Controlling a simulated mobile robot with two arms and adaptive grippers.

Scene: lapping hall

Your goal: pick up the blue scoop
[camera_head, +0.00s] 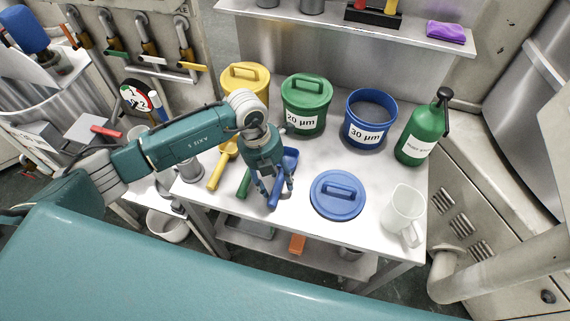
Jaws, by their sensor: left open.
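The blue scoop (289,160) lies on the white table, its handle pointing toward the table's front edge. My left gripper (278,192) is open, pointing down over the scoop's handle, and hides part of it. I cannot tell whether the fingers touch the handle or how high they are above it. A green scoop (244,185) lies just left of it, mostly hidden by the gripper, and a yellow scoop (222,163) lies farther left. My right gripper is not in view.
Yellow (246,79), green (307,105) and blue (367,120) tubs stand behind the scoops. A blue lid (338,195), a clear jug (402,214) and a green spray bottle (424,130) are to the right. A metal shelf (340,30) hangs above the back.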

